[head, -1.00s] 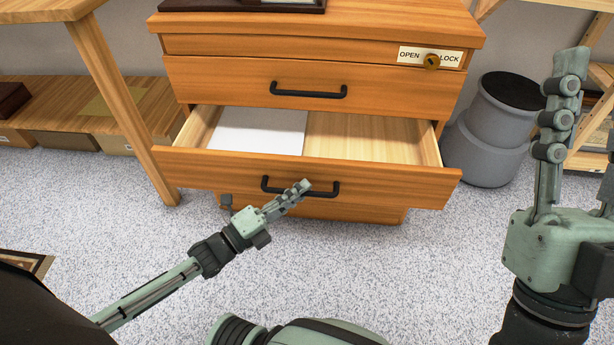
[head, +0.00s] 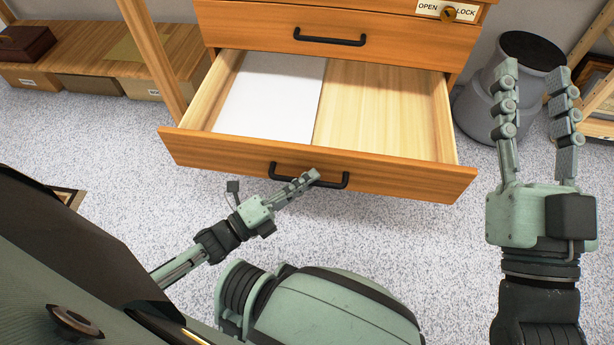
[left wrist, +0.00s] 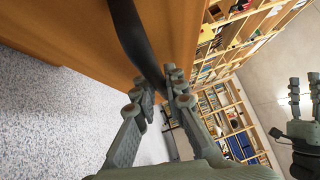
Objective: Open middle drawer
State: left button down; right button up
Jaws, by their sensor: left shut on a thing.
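The middle drawer (head: 390,178) of the wooden cabinet is pulled well out, and its inside shows in the head view. A white sheet (head: 272,100) lies in its left half. Its black bar handle (head: 335,184) is on the drawer front. My left gripper (head: 308,180) is shut on this handle near its middle. In the left wrist view the dark handle (left wrist: 135,35) runs down between the fingers (left wrist: 160,95). My right gripper (head: 535,95) is raised at the right, fingers apart, empty and away from the cabinet.
The upper drawer (head: 270,30) is closed, with an OPEN/LOCK plate (head: 428,9) and knob above it. A grey bin (head: 485,110) stands right of the cabinet. A low wooden shelf (head: 100,65) with boxes is at left.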

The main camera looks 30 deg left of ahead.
pick_arm(q)
jog(key=c, duration=1.6)
grip_release()
jog(key=shift+o, duration=0.2)
jog(key=v, duration=1.2)
jog(key=shift+a+r, duration=0.1)
